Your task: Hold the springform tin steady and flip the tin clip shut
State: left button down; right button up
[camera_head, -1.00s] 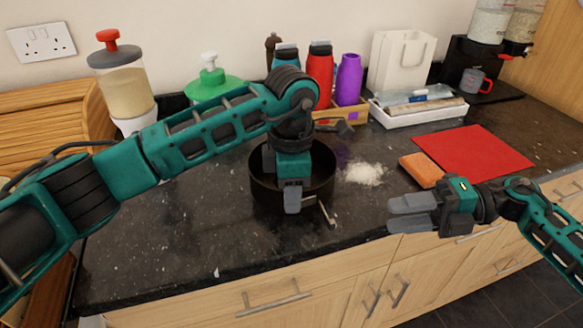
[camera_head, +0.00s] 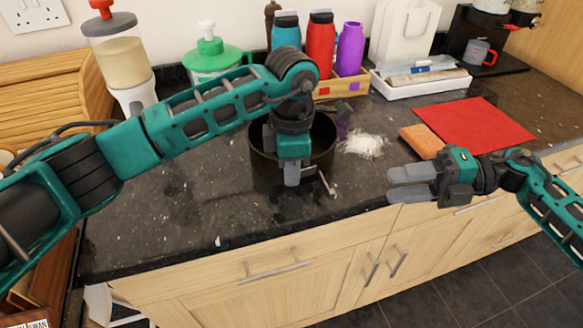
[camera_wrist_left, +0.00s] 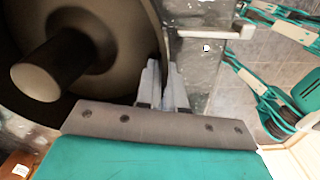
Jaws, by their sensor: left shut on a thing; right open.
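The springform tin (camera_head: 266,177) is dark and round and stands on the black counter near its front edge. My left gripper (camera_head: 291,174) is shut on the tin's near wall from above; the left wrist view shows its fingers (camera_wrist_left: 163,80) either side of the rim of the tin (camera_wrist_left: 135,35). The tin clip (camera_head: 327,184) is a thin pale metal lever at the tin's front right. It sticks outward in the left wrist view (camera_wrist_left: 210,33), apart from the wall at its free end. My right gripper (camera_head: 408,183) is open and empty, to the right of the clip.
White powder (camera_head: 364,145) lies right of the tin. An orange sponge (camera_head: 421,141) and a red mat (camera_head: 474,126) lie farther right. Bottles in a wooden tray (camera_head: 345,86) and a white tray (camera_head: 425,84) stand behind. The counter left of the tin is clear.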

jog(key=shift+c, duration=1.3)
jog(key=n, duration=0.2)
jog(key=shift+w+d+r+n, duration=0.15)
jog(key=shift+w+r+n, duration=0.1)
jog(key=shift+w+n, duration=0.15)
jog(key=c, duration=0.3)
jog(key=n, duration=0.2)
jog(key=n+g+h, duration=0.1)
jog(key=n, duration=0.1)
jog(key=shift+w+d+r, duration=0.2)
jog(key=shift+w+r, duration=0.15)
grip_shut()
jog(key=n, duration=0.3)
jog(key=w+d+r+n+g+h, duration=0.1)
jog(key=n, duration=0.2)
jog(key=w+r+n, duration=0.1)
jog(key=n, duration=0.2)
jog(key=shift+d+g+h, duration=0.25)
jog(key=shift+g+h, duration=0.15)
jog(key=n, duration=0.2)
jog(key=d+r+n+h, duration=0.1)
jog(key=n, duration=0.1)
jog(key=w+n, duration=0.1)
jog(key=n, duration=0.1)
jog(key=shift+d+r+g, duration=0.15)
jog(key=shift+r+g, duration=0.1)
jog(key=shift+g, duration=0.15)
jog(key=shift+s, duration=0.1)
